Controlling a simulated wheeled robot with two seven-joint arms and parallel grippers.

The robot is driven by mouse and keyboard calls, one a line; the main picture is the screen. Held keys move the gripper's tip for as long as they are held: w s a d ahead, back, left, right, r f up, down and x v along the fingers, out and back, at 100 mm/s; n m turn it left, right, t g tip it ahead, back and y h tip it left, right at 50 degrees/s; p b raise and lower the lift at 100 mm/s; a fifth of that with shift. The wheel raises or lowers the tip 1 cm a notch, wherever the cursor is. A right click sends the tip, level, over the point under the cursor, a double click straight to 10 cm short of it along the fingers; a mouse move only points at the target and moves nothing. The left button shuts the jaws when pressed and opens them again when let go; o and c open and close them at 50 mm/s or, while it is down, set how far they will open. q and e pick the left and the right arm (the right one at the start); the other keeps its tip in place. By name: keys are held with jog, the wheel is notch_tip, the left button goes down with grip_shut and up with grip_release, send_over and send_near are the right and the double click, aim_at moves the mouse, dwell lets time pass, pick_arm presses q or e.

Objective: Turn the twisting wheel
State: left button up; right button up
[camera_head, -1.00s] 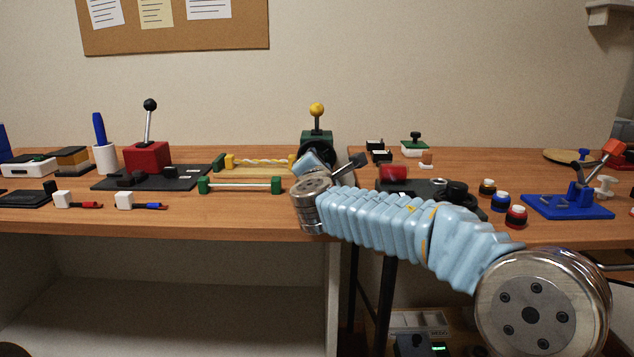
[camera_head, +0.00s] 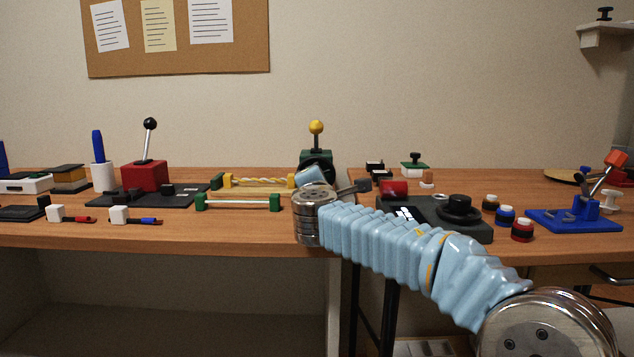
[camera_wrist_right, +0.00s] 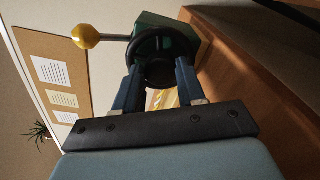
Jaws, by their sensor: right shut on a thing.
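The twisting wheel (camera_wrist_right: 165,32) is a black ring with a dark hub on a dark green box (camera_wrist_right: 196,32). In the head view the wheel (camera_head: 318,163) is partly hidden behind my right wrist. A lever with a yellow knob (camera_head: 316,127) rises from the box; the knob also shows in the right wrist view (camera_wrist_right: 86,37). My right gripper (camera_wrist_right: 159,72) is shut on the wheel, with its two blue-grey fingers at the lower part and the hub between them. In the head view its fingers are mostly hidden. My left gripper is not in view.
A rod on green supports (camera_head: 240,203) and a yellow twisted piece (camera_head: 258,182) lie left of the wheel. A dark panel with a round knob (camera_head: 440,215) and a red cylinder (camera_head: 394,188) stand right. A red lever box (camera_head: 145,176) is further left.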

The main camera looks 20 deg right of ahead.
jog(key=o, duration=1.1)
jog(key=shift+c, duration=0.2)
jog(key=b+v, duration=0.1)
jog(key=v, duration=1.3)
jog(key=shift+w+b, duration=0.1)
jog(key=shift+b, duration=0.25)
